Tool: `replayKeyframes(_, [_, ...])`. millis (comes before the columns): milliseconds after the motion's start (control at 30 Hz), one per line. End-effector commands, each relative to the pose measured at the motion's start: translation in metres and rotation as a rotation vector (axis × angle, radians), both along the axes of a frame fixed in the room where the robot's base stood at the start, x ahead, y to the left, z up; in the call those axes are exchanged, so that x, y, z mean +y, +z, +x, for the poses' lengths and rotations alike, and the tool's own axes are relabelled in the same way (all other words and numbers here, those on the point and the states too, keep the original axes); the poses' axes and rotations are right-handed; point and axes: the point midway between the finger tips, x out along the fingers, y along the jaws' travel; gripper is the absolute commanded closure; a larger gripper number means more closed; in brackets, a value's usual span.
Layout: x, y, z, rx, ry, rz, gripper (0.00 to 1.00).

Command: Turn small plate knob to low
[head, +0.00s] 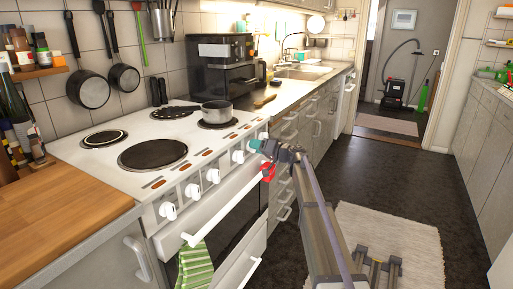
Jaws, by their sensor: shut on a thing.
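The white cooker (118,167) has a row of white knobs along its front panel. My gripper (254,146) reaches in from the lower right, its teal fingertips at the right part of this row. It is shut on the small plate knob, which the fingers mostly hide, so its setting cannot be read. A white knob (238,157) shows just left of the fingers, and another (263,136) just right. Further left are more knobs (213,176). The hob has a large front plate (153,154) and a smaller plate (104,138) at the left.
A green striped towel (195,267) hangs from the oven handle (220,211) below the knobs. A wooden worktop (65,220) is at the left. The floor (400,165) is open at the right.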

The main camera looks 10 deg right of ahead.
Motion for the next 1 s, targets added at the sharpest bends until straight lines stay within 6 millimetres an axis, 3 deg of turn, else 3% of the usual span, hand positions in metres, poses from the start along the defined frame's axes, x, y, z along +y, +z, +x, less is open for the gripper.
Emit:
replayKeyframes(367, [0.0, 0.0, -0.001, 0.004, 0.001, 0.003, 0.87])
replayKeyframes(400, [0.0, 0.0, -0.001, 0.004, 0.001, 0.002, 0.61])
replayKeyframes(500, [0.0, 0.0, 0.0, 0.004, 0.001, 0.002, 0.52])
replayKeyframes(767, [-0.002, 0.0, -0.002, 0.003, 0.0, 0.003, 0.52])
replayKeyframes(1000, [-0.04, 0.0, -0.033, 0.004, -0.004, 0.002, 0.52])
